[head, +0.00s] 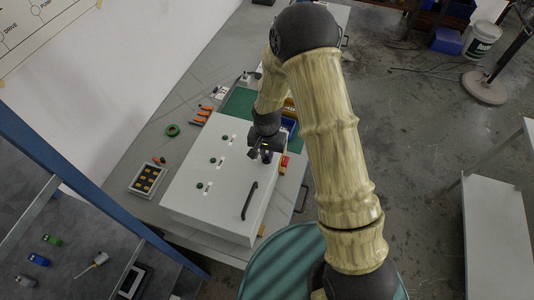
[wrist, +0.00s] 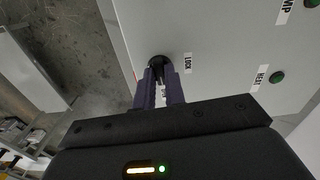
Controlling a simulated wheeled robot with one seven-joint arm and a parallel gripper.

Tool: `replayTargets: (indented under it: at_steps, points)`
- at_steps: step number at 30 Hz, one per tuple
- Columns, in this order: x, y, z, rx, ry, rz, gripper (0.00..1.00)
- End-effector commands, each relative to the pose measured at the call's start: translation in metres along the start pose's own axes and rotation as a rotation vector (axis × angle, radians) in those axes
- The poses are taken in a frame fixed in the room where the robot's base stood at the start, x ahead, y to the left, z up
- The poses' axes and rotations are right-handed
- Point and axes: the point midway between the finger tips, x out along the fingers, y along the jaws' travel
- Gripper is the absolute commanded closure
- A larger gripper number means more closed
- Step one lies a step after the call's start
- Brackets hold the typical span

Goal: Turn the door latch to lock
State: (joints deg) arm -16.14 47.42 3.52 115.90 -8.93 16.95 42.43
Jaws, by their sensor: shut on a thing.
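The door latch (wrist: 157,60) is a dark round knob near the edge of the white cabinet door, beside a "LOCK" label (wrist: 187,65). My gripper (wrist: 159,73) has its two purple fingers closed on the latch from both sides, with a narrow gap between the fingers. Another small label shows partly between them. In the head view my gripper (head: 266,154) is at the upper right of the white cabinet (head: 185,208), and the latch is hidden there. The exact turn angle of the latch cannot be told.
The door carries green buttons (wrist: 277,77) with labels and a black handle (head: 250,201). The cabinet lies on a grey bench (head: 130,165) with a button tray (head: 148,181), green tape (head: 173,130) and orange-handled tools (head: 202,114).

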Motion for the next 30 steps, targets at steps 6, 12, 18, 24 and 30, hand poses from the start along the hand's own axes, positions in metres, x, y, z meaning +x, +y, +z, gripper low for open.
replayTargets:
  at_steps: [6,12,18,24,30]
  points:
    - [0.0013,-0.0003,-0.0005,-0.131,0.002,-0.002,1.0]
    - [0.0013,-0.0006,-0.0002,-0.304,0.001,-0.002,1.0]
    - [0.0009,-0.0005,-0.0004,-0.494,0.002,-0.002,1.0]
    - [0.0003,-0.0002,-0.0006,-0.685,0.002,-0.001,1.0]
    - [-0.0001,-0.0004,-0.0005,-0.874,0.002,-0.001,1.0]
